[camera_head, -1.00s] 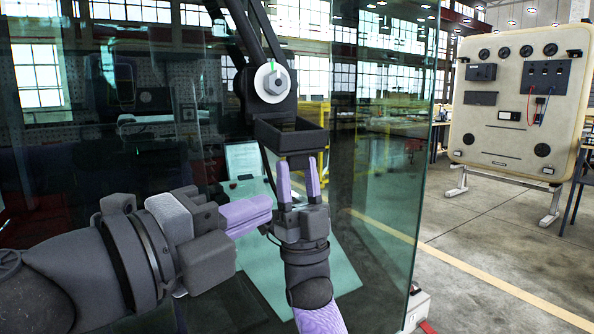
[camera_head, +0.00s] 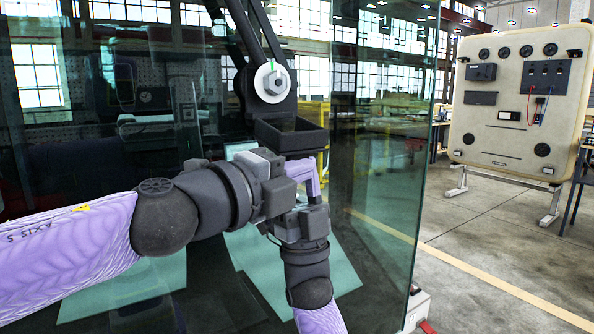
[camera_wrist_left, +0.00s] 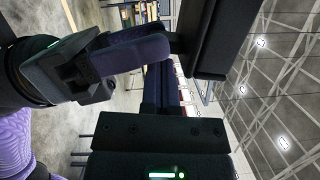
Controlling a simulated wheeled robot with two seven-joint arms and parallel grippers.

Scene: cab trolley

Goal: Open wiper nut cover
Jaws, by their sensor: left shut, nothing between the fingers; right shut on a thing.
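The wiper nut cover (camera_head: 291,137) is a black, hollow, box-like cap at the lower end of the wiper arm's pivot. It hangs swung down with its hollow side facing up. The silver nut on its pale disc (camera_head: 272,82) shows uncovered above it. My right gripper (camera_head: 313,180) comes from below and is shut on the cover's lower tab; the left gripper partly hides the grip. In the left wrist view its purple fingers meet the dark cover (camera_wrist_left: 215,40). My left gripper (camera_head: 303,170) is shut and empty, just below the cover; its fingers (camera_wrist_left: 160,85) appear beside the right ones.
The black wiper arm (camera_head: 250,35) rises above the pivot in front of the large windscreen glass (camera_head: 385,150). The glass edge stands right of the grippers. A beige instrument panel (camera_head: 520,100) stands farther right, with open floor before it.

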